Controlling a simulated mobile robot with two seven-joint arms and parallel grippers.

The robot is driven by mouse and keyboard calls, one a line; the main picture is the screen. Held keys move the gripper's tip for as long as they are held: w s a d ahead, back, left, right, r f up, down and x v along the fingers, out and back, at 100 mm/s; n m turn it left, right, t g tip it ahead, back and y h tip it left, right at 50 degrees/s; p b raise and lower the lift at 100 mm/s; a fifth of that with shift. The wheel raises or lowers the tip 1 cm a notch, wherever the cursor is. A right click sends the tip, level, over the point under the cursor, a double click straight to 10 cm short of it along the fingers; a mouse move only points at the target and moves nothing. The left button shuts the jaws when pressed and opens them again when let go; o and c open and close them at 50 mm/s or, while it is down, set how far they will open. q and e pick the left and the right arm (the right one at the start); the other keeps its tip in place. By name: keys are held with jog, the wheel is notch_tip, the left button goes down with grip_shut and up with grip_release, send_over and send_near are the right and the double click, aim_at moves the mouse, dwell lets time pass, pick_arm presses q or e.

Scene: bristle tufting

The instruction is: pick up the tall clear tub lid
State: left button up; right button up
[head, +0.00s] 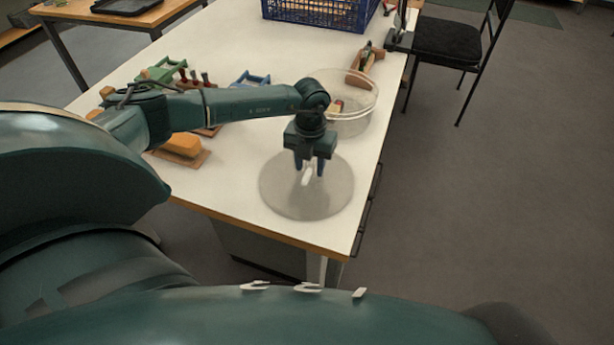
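The tall clear tub lid (282,196) is a round, see-through grey disc that appears to lie flat near the front right corner of the white table. A small pale handle (306,177) stands out near its middle. My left gripper (309,172) points down over the lid, with its two blue fingertips apart on either side of the handle. A gap shows between the fingers, and I see no clear grip. The clear round tub (366,118) stands open just behind the lid, with a brown and pale item inside. My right gripper is not in view.
On the table (225,190) are an orange-topped block (183,145), a green rack (160,70), a small blue rack (250,79), a wooden holder (366,68) and a blue crate (318,14). A black chair (450,42) stands right of the table.

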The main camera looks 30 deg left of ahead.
pick_arm(q)
jog(key=shift+c, duration=0.5)
grip_shut()
